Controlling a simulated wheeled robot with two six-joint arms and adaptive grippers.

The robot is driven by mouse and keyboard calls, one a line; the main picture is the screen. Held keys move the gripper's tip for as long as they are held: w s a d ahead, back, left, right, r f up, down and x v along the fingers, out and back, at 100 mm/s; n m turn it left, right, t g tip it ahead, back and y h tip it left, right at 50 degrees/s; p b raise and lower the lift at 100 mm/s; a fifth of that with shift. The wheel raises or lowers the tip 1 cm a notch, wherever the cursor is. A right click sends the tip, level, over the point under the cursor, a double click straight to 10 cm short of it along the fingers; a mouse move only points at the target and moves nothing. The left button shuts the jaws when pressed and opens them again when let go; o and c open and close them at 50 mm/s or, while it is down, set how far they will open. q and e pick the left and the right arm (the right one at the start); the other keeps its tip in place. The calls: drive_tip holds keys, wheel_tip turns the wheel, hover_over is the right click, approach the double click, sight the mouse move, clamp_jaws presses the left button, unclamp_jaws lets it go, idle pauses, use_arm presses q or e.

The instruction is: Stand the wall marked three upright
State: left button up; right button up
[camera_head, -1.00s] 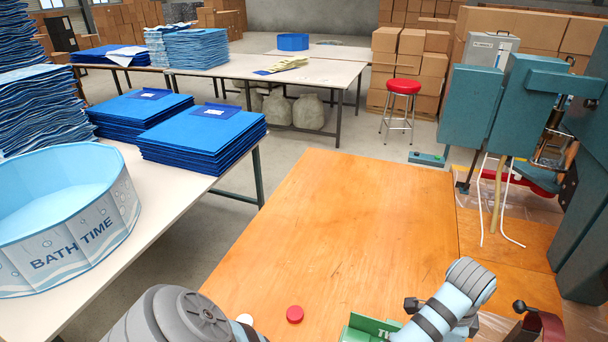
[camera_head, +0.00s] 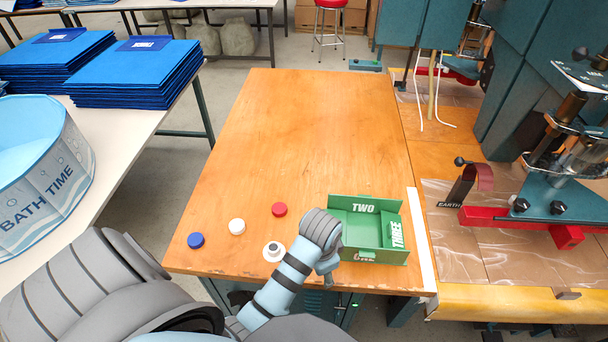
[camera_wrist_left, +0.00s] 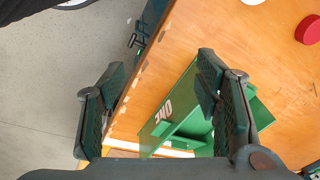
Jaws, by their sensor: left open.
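A green box-like piece (camera_head: 353,219) sits near the front right of the wooden table. Its panel marked TWO (camera_head: 363,208) is at the far side and its wall marked THREE (camera_head: 397,235) is at the right; how far THREE leans is hard to tell. The panel marked ONE (camera_head: 366,256) is at the near side and also shows in the left wrist view (camera_wrist_left: 163,113). My left gripper (camera_head: 327,277) is just left of the green piece at the table's front edge. In the left wrist view my left gripper (camera_wrist_left: 160,68) is open and empty, its fingers wide apart. My right gripper is not in view.
A red cap (camera_head: 279,209), a white cap (camera_head: 236,226), a blue cap (camera_head: 196,240) and a white-and-grey round part (camera_head: 273,252) lie left of the green piece. A red-based press (camera_head: 520,215) stands at the right. The table's middle and back are clear.

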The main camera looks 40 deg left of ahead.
use_arm(q)
drive_tip(key=shift+s+a+f+n, duration=0.15)
drive_tip(key=shift+s+a+n, duration=0.15)
drive_tip(key=shift+s, duration=0.35)
drive_tip(key=shift+s+a+f+n, duration=0.15)
drive_tip(key=shift+s+a+n, duration=0.1)
drive_tip(key=shift+s, duration=0.35)
drive_tip(key=shift+c, duration=0.2)
